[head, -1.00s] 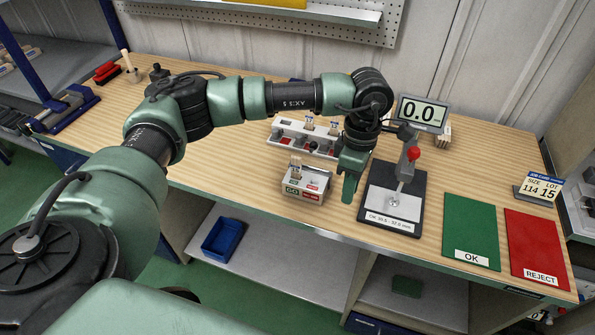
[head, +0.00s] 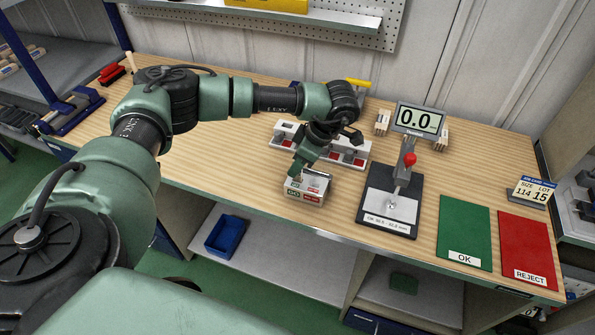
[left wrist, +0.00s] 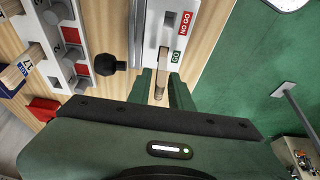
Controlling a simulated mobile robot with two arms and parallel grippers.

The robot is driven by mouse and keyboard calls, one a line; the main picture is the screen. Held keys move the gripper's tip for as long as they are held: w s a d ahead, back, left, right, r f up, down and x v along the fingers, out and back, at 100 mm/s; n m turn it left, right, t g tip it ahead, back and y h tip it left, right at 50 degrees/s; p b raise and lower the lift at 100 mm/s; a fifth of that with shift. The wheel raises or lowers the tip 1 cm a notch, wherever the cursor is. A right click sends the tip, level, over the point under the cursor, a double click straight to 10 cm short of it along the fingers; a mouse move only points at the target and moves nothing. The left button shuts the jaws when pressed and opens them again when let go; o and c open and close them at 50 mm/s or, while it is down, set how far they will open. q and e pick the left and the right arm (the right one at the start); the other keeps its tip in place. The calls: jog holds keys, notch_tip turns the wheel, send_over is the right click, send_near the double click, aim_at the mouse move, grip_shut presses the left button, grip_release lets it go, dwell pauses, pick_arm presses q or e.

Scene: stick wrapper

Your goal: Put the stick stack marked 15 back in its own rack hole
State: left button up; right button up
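My left gripper (head: 299,168) is over the grey GO / NO GO gauge block (head: 307,192), pointing down at its GO end. In the left wrist view, its two green fingers (left wrist: 162,92) stand apart on either side of a slim wooden stick stack (left wrist: 159,88) at the block's GO end (left wrist: 165,45). Narrow gaps seem to show between stack and fingers. No number is readable on this stack. The white rack (head: 350,160) with red-bottomed holes is just behind the block, partly hidden by my arm. Another stick stack (left wrist: 20,70) stands in the rack. My right gripper is not in view.
A dial-gauge stand (head: 388,205) with a 0.0 display (head: 417,119) stands right of the block. A green OK mat (head: 465,232), a red REJECT mat (head: 530,250) and a card (head: 534,190) reading size 114, lot 15 lie further right. The bench's left part is fairly clear.

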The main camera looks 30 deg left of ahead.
pick_arm(q)
grip_shut()
